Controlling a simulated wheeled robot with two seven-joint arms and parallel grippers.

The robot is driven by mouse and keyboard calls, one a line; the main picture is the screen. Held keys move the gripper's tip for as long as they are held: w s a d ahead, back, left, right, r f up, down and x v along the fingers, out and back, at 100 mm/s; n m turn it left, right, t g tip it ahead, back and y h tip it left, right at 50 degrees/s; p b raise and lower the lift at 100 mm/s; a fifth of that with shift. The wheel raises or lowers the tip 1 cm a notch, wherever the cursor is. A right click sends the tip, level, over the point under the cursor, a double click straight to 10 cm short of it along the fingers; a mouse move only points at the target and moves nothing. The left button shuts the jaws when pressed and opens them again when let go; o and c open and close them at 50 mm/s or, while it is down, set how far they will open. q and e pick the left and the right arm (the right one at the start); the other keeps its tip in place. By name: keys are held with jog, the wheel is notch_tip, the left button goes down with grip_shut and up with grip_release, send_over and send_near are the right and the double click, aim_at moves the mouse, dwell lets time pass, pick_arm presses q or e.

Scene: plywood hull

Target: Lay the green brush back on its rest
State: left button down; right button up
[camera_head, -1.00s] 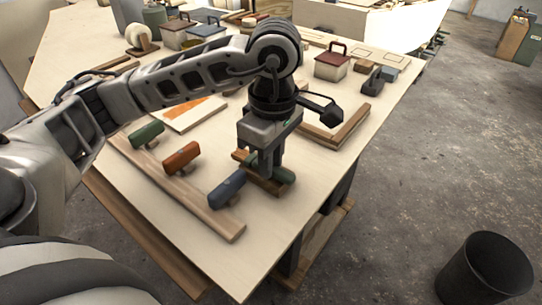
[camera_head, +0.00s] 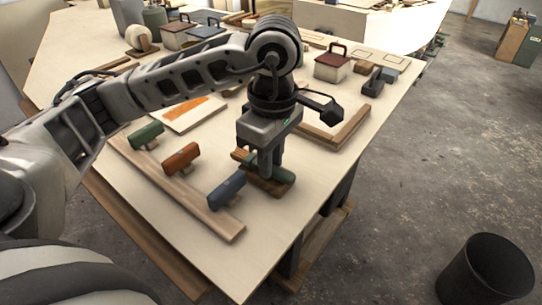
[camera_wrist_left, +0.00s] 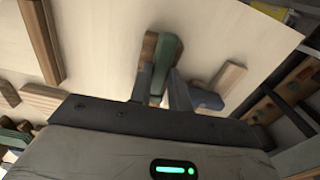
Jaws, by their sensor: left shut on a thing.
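The green brush (camera_head: 285,175) is between the fingers of my left gripper (camera_head: 264,172), which is shut on it, low over the near right part of the table. A brown wooden piece (camera_head: 268,187) shows under and along the brush, probably its rest; I cannot tell whether the two touch. In the left wrist view, the green brush (camera_wrist_left: 166,62) lies between the two fingertips (camera_wrist_left: 161,88), with the brown wood (camera_wrist_left: 149,46) beside it. The gripper hides part of the brush. My right gripper is not in view.
A wooden rail (camera_head: 222,224) with a green block (camera_head: 146,134), an orange block (camera_head: 181,158) and a blue block (camera_head: 226,188) lies left of the gripper. A wooden bar (camera_head: 345,130) lies behind right. The table's near right edge is close. A black bin (camera_head: 486,272) stands on the floor.

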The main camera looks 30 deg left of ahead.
pick_arm(q)
jog(key=shift+f+b, duration=0.1)
jog(key=shift+b, duration=0.25)
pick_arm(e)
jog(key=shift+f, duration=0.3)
pick_arm(q)
jog(key=c, duration=1.2)
grip_release()
jog(key=shift+c, duration=0.2)
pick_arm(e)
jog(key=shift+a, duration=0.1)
pick_arm(q)
notch_tip(320, 180, up, 7)
jog(key=shift+r+p, duration=0.1)
jog(key=shift+p, duration=0.45)
notch_tip(320, 180, up, 9)
jog(key=p, duration=0.2)
jog(key=shift+d, duration=0.2)
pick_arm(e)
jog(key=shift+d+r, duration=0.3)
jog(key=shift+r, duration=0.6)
